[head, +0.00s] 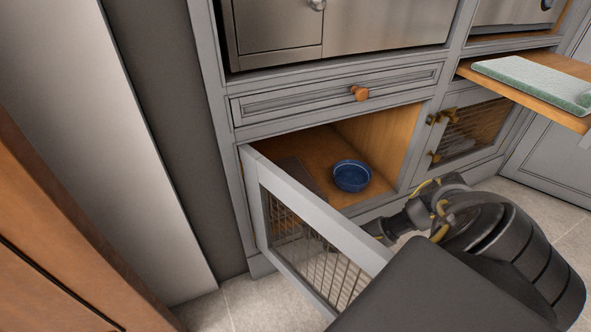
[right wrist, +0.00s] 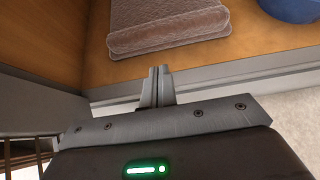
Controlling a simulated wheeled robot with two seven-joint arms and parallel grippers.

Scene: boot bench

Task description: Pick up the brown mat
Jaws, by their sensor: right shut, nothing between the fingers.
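The brown mat (head: 296,174) lies on the wooden floor of the open lower cabinet, at its left side. The top of the cabinet door partly hides it in the head view. In the right wrist view the mat (right wrist: 168,22) is textured, and its near end looks folded or rolled. My right gripper (right wrist: 155,72) is shut and empty, with its fingertips just short of the mat's near end and apart from it in the picture. In the head view, my right arm reaches down to the cabinet opening from the right. My left gripper is not in view.
A blue bowl (head: 352,182) sits right of the mat. The cabinet door (head: 315,220), with a wire grille, stands open on the left. A drawer with a wooden knob (head: 360,93) is above. A wooden shelf (head: 545,98) with a pale green mat (head: 530,80) juts out at upper right.

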